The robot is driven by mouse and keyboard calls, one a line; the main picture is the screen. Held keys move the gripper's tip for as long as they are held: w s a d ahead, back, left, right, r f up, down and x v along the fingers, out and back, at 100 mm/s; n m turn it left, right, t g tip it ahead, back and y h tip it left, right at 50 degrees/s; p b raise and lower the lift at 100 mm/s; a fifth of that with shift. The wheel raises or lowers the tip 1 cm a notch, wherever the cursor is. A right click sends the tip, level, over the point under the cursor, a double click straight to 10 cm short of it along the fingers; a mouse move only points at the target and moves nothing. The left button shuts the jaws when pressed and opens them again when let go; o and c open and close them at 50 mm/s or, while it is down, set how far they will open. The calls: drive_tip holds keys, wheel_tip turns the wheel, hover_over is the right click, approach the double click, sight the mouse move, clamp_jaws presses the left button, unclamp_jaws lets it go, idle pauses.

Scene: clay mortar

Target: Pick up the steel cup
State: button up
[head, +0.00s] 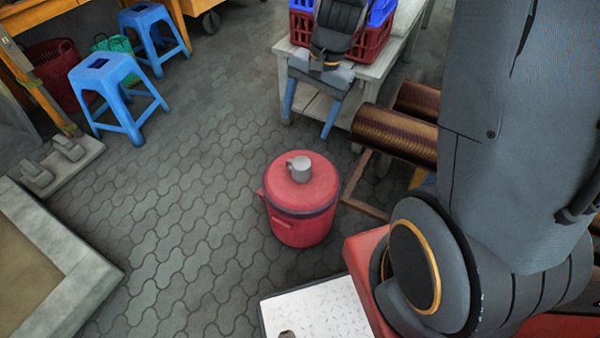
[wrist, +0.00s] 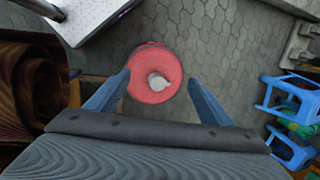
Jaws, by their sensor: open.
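The steel cup (head: 300,169) is small and grey with a handle on its left. It stands upright on the lid of a red round cooler (head: 303,220) on the paved floor. In the wrist view the cup (wrist: 158,83) shows from above on the red lid (wrist: 155,98), between my finger lines. My gripper (wrist: 155,85) is open and empty, with its two blue fingers spread on either side of the cooler in the picture. In the head view, my blue fingers (head: 310,103) are beyond the cooler, in front of a table, apart from the cup.
A pale table (head: 350,75) with red and blue crates (head: 372,42) stands behind the gripper. Brown ribbed rolls (head: 395,133) lie right of the cooler. Blue stools (head: 118,90) stand at the far left. A stone-edged basin (head: 85,285) is at the lower left. The paving left of the cooler is clear.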

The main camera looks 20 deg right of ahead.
sight(302, 162)
drive_tip(key=w+d+f+m+b, duration=0.1)
drive_tip(key=w+f+m+b, duration=0.2)
drive_tip(key=f, duration=0.6)
drive_tip(key=w+d+f+m+t+y+b, duration=0.1)
drive_tip(key=w+f+m+b, duration=0.3)
drive_tip(key=f, duration=0.6)
drive_tip(key=w+d+f+m+b, duration=0.2)
drive_tip(key=w+f+m+b, duration=0.2)
drive_tip(key=f, duration=0.5)
drive_tip(key=shift+w+d+f+m+y, duration=0.1)
drive_tip(key=shift+w+m+y, duration=0.15)
drive_tip(key=shift+m, duration=0.4)
drive_tip(key=shift+w+d+f+m+y, duration=0.15)
drive_tip(key=shift+w+m, duration=0.1)
drive_tip(key=shift+m, duration=0.4)
drive_tip(key=x, duration=0.2)
drive_tip(key=b+x, duration=0.1)
drive_tip(key=x, duration=0.3)
drive_tip(key=shift+s+a+r+b, duration=0.1)
drive_tip(key=shift+s+a+b, duration=0.15)
drive_tip(key=shift+a+b, duration=0.05)
drive_tip(key=c, duration=1.1)
